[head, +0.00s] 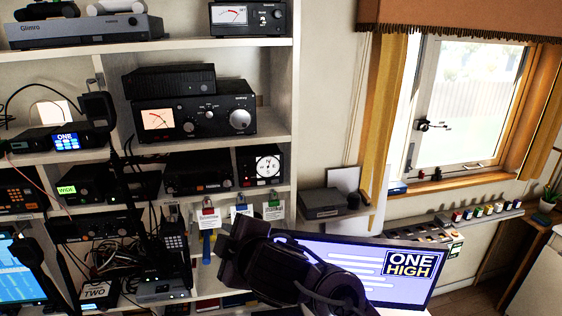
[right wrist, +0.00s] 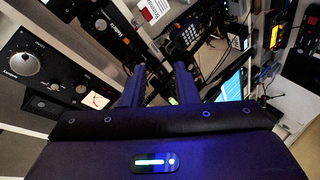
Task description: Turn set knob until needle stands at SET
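A black unit (head: 196,117) on the middle shelf has a lit meter (head: 158,119) and a large silver knob (head: 240,118). A smaller meter unit (head: 248,17) with a red-marked scale and small knobs stands on the shelf above. I cannot read which knob is marked SET, nor where either needle points exactly. My right gripper (head: 235,250) is in front of the lower shelves, below and apart from both units. In the right wrist view its two fingers (right wrist: 160,85) are spread with nothing between them; a silver knob (right wrist: 26,63) and lit meter (right wrist: 95,100) lie to their left. I do not see my left gripper.
Radios, cables and a dark upright microphone-like object (head: 95,107) crowd the left shelves. A monitor (head: 385,270) stands behind my right arm. Space in front of the middle shelf's right half looks clear.

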